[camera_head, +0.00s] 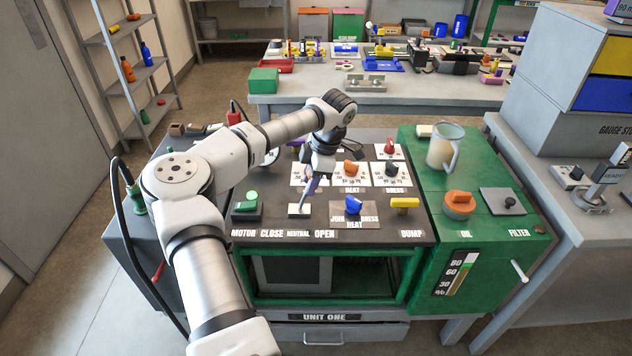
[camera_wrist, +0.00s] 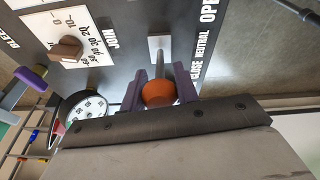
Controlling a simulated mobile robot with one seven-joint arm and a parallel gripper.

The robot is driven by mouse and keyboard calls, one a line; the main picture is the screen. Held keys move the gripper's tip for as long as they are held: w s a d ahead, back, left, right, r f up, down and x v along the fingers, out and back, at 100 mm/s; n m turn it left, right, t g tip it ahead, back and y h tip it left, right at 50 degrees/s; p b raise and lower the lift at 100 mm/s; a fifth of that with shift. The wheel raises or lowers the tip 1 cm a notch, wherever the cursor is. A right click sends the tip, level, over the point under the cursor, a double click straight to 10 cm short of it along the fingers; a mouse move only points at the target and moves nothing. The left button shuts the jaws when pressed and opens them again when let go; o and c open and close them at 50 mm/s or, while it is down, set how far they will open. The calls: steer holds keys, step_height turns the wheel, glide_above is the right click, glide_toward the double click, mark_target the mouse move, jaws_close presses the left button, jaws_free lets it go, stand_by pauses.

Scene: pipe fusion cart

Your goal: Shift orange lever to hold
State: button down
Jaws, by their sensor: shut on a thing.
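The orange lever has an orange ball knob (camera_wrist: 158,94) on a grey shaft, which rises from a small white plate (camera_wrist: 160,43). My gripper (camera_head: 311,186) is shut on the knob, with one purple finger on each side of it in the wrist view. In the head view the lever's white plate (camera_head: 298,211) stands above the CLOSE, NEUTRAL and OPEN labels (camera_head: 298,233). The knob is mostly hidden there by my gripper. I see no label reading HOLD, and I cannot tell exactly which label the lever lines up with.
A green button (camera_head: 250,198) is left of the lever; a blue knob (camera_head: 354,204) and a yellow handle (camera_head: 405,203) are to its right. Dials with an orange knob (camera_head: 351,168) and a black knob (camera_head: 391,168) lie behind. A clear jug (camera_head: 445,148) stands on the green cabinet.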

steer(key=a+h, duration=0.2)
steer(key=a+h+b, duration=0.1)
steer(key=shift+a+r+h, duration=0.2)
steer(key=shift+r+h, duration=0.05)
steer(key=shift+h, duration=0.05)
steer(key=c, duration=1.1)
jaws_free()
steer(key=shift+o, duration=0.2)
steer(key=shift+r, duration=0.15)
step_height(320, 180, up, 14)
steer(key=b, duration=0.2)
steer(key=shift+a+f+b, duration=0.2)
steer(key=shift+a+b, duration=0.05)
steer(key=shift+b, duration=0.15)
